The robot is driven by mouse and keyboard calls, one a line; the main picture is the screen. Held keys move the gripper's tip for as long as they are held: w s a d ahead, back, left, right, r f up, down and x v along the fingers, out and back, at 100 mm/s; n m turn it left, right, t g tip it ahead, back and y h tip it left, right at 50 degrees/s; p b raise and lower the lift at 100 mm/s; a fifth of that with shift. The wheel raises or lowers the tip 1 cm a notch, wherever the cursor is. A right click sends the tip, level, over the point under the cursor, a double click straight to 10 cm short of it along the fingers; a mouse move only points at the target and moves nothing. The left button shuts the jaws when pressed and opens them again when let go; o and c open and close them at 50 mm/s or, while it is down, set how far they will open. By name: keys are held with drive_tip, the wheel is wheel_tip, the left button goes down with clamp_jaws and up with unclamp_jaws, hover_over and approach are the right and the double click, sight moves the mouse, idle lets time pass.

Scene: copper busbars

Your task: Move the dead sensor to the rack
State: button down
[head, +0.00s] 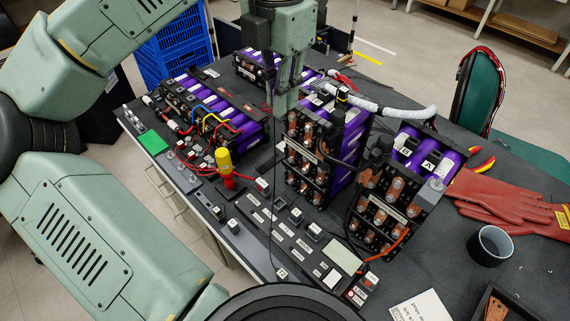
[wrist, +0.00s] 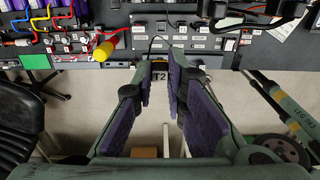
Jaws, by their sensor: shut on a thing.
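My gripper (head: 282,103) points down in the head view, above the bench beside the busbar-topped battery modules. In the wrist view its purple-padded fingers (wrist: 167,66) are close together around a small, thin item, which I take to be the dead sensor (wrist: 158,66); its shape is mostly hidden. A thin dark lead hangs below the gripper in the head view. A white tag reading T2 (wrist: 157,77) shows by the fingertips; a similar tag (head: 282,273) shows at the bench's front edge. A dark strip with white labels (head: 285,232) may be the rack; I cannot tell.
Tall purple battery modules (head: 325,150) stand close to the gripper's right, another module (head: 210,110) to its left. A yellow-and-red tool (head: 225,168) stands upright near the front. Red gloves (head: 505,195) and a dark cup (head: 490,246) lie at right. Loose cables cross the bench.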

drive_tip(key=w+a, duration=0.3)
drive_tip(key=a, duration=1.7)
drive_tip(key=shift+a, duration=0.25)
wheel_tip(320, 180, down, 26)
drive_tip(key=b, duration=1.9)
drive_tip(key=shift+f+b, duration=0.25)
drive_tip(key=shift+b, duration=0.05)
drive_tip(key=shift+f, duration=0.3)
drive_tip(key=shift+f+b, duration=0.65)
drive_tip(key=shift+b, duration=0.05)
idle(0.4)
drive_tip(key=c, duration=1.5)
unclamp_jaws()
drive_tip(key=shift+c, duration=0.2)
